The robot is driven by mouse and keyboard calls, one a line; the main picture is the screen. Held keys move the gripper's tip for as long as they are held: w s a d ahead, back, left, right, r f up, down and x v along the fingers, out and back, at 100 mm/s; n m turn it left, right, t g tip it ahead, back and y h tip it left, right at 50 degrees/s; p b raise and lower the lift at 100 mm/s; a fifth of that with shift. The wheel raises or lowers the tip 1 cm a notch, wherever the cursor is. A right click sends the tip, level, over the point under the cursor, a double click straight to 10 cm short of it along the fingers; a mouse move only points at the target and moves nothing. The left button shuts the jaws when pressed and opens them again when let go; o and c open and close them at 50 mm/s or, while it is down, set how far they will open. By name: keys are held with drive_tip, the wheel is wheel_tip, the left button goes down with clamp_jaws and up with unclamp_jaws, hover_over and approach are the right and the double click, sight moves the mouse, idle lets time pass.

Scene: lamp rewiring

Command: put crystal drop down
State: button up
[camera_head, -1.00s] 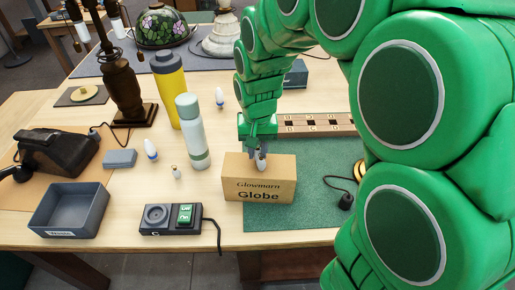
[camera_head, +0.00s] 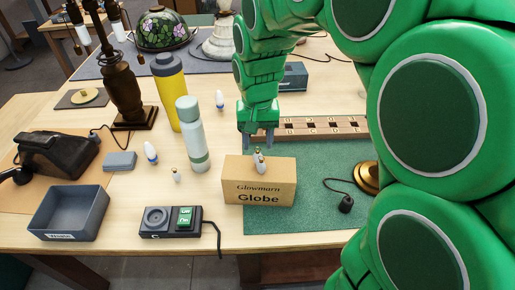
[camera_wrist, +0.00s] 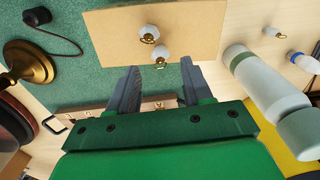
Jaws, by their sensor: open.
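Two small crystal drops with brass-coloured hooks rest on top of the cardboard Globe box (camera_head: 259,187). The nearer crystal drop (camera_head: 260,167) also shows in the wrist view (camera_wrist: 147,33), and the other crystal drop (camera_wrist: 160,53) is closer to my fingers there. In the head view the two partly overlap. My gripper (camera_head: 258,141) is open and empty, just behind the drops and apart from them. In the wrist view its fingertips (camera_wrist: 160,68) are spread at the box's edge.
A pale green bottle (camera_head: 193,140) and a yellow bottle (camera_head: 169,90) stand close left of the box. A slotted wooden rack (camera_head: 325,125) lies behind it. A brass base (camera_head: 368,177) and black corded piece (camera_head: 345,204) lie right on the green mat (camera_head: 315,170). A grey tray (camera_head: 68,213) sits front left.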

sight(258, 152)
wheel_tip(258, 152, up, 6)
drive_tip(key=shift+r, duration=0.4)
drive_tip(key=s+d+f+g, duration=0.1)
drive_tip(key=s+d, duration=0.5)
drive_tip(key=s, duration=0.7)
drive_tip(key=s+d+f, duration=0.3)
drive_tip(key=s+d, duration=0.3)
drive_tip(key=s, duration=0.7)
drive_tip(key=shift+s+d+f+g, duration=0.2)
drive_tip(key=shift+s+g, duration=0.1)
drive_tip(key=shift+g, duration=0.1)
